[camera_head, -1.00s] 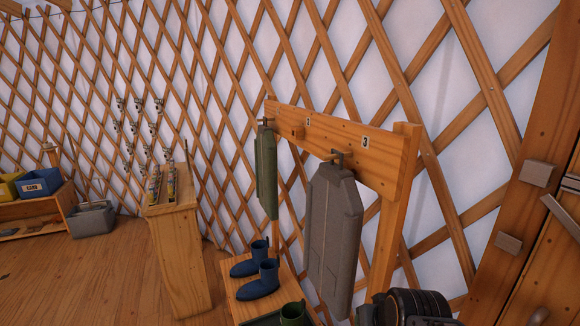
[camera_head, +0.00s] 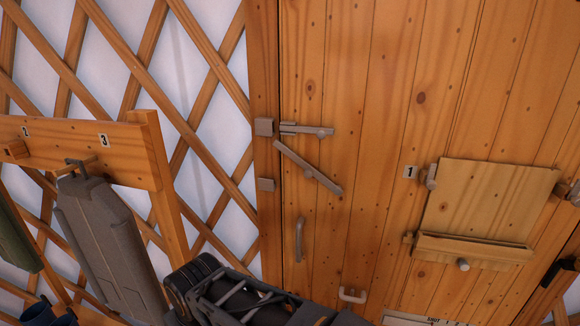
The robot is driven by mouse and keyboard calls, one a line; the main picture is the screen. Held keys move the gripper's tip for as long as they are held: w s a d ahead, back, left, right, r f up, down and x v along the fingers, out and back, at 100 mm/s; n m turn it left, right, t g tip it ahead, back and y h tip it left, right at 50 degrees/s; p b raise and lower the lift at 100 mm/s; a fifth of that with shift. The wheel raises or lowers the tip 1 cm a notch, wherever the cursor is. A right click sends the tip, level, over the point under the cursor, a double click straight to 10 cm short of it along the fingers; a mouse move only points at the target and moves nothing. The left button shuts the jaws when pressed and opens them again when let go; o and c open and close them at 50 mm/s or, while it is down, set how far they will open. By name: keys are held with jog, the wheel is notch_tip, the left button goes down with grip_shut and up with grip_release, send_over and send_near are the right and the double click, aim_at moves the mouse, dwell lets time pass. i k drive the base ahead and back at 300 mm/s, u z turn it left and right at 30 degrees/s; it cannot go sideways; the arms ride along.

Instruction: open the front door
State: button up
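The wooden plank door (camera_head: 390,110) fills the right half of the head view and looks shut in its frame (camera_head: 265,75). A grey sliding bolt (camera_head: 305,130) sits high on its left edge; a narrow gap seems to part it from the grey block (camera_head: 264,127) on the frame. A vertical grey handle (camera_head: 299,240) is lower down. My dark arm shows at the bottom; my gripper is not in view.
A wooden rack (camera_head: 150,150) with a hanging grey garment (camera_head: 105,235) stands left of the door, against the lattice wall (camera_head: 205,100).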

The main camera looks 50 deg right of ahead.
aim_at(402, 86)
jog(key=z, duration=1.65)
